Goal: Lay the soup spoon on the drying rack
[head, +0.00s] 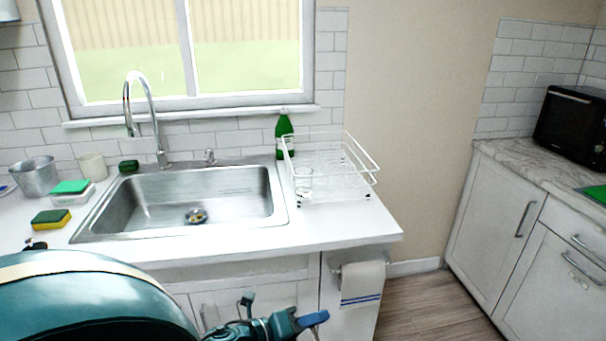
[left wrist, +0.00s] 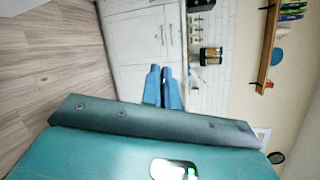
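The white wire drying rack (head: 345,170) stands on the counter right of the sink, with a clear glass (head: 303,180) at its left side. I cannot make out a soup spoon in either view. My left gripper (head: 318,317) is low in front of the sink cabinet, below the counter edge and well away from the rack. In the left wrist view its two blue fingers (left wrist: 163,88) lie close together with nothing visible between them. My right gripper is not in view.
The steel sink (head: 240,215) has a tall tap (head: 147,110) behind it. Left are a metal pot (head: 38,177) and a yellow-green sponge (head: 50,218). A towel (head: 362,283) hangs below the counter. A black microwave (head: 572,122) stands right.

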